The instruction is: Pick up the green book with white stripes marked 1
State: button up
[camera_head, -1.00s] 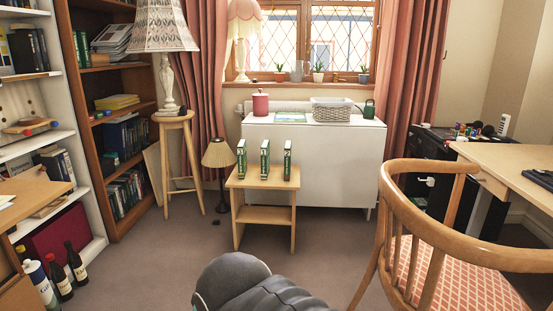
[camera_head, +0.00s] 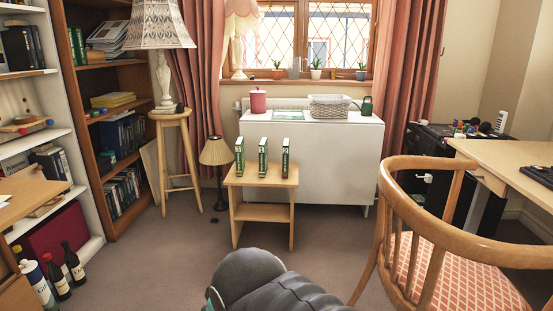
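My gripper's fingers are not in view.
A wooden chair (camera_head: 409,232) stands at the right front beside a desk (camera_head: 508,168). Carpet (camera_head: 165,257) in front is clear.

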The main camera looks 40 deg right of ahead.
aim_at(263, 145)
jog(key=z, duration=0.15)
jog(key=i, duration=3.1)
jog(key=u, duration=1.65)
jog(key=i, duration=0.35)
jog(key=z, duration=3.05)
